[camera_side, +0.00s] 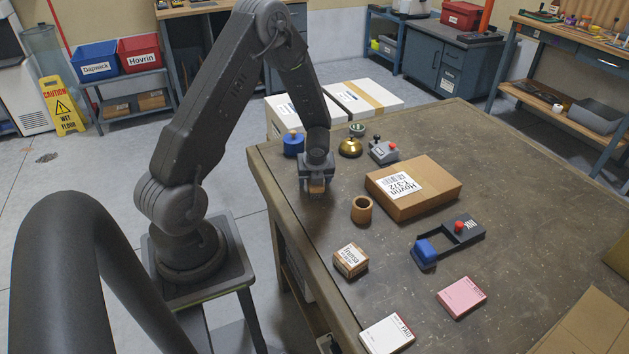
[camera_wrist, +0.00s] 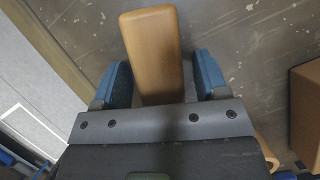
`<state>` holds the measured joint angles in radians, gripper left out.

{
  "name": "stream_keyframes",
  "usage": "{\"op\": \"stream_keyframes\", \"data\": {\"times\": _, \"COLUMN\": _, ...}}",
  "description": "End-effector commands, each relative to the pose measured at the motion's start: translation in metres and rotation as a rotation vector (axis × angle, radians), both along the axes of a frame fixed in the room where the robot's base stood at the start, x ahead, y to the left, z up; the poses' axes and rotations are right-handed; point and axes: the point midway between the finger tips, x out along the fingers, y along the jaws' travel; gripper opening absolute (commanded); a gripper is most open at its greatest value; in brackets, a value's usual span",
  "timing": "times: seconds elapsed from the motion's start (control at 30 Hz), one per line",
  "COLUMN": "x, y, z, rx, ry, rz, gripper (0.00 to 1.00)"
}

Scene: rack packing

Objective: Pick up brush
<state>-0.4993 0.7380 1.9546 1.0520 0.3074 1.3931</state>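The brush (camera_wrist: 152,50) shows in the wrist view as a smooth tan wooden block reaching up from between my fingers. My gripper (camera_wrist: 161,80) has its two blue-padded fingers apart, one on each side of the brush, with a narrow gap at least on the right. In the side view my gripper (camera_side: 317,190) points down close to the table near its left edge. A bit of the wooden brush (camera_side: 317,186) shows between the fingers there. The bristles are hidden.
On the table (camera_side: 540,210), a wooden cup (camera_side: 361,210) and a large cardboard box (camera_side: 430,198) stand right of my gripper. A blue-based item (camera_side: 293,147), a brass bell (camera_side: 350,148) and a joystick box (camera_side: 383,152) stand behind. A small carton (camera_side: 350,260) lies nearer the front.

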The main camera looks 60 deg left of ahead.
Motion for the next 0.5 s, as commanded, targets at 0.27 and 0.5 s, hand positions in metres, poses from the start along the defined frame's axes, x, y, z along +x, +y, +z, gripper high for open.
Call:
{"op": "stream_keyframes", "data": {"times": 0.27, "x": -0.0001, "y": 0.0, "z": 0.0, "rx": 0.0, "ry": 0.0, "rz": 0.0, "gripper": 0.4}}
{"op": "stream_keyframes", "data": {"times": 0.5, "x": -0.0001, "y": 0.0, "z": 0.0001, "rx": 0.0, "ry": 0.0, "rz": 0.0, "gripper": 0.2}}
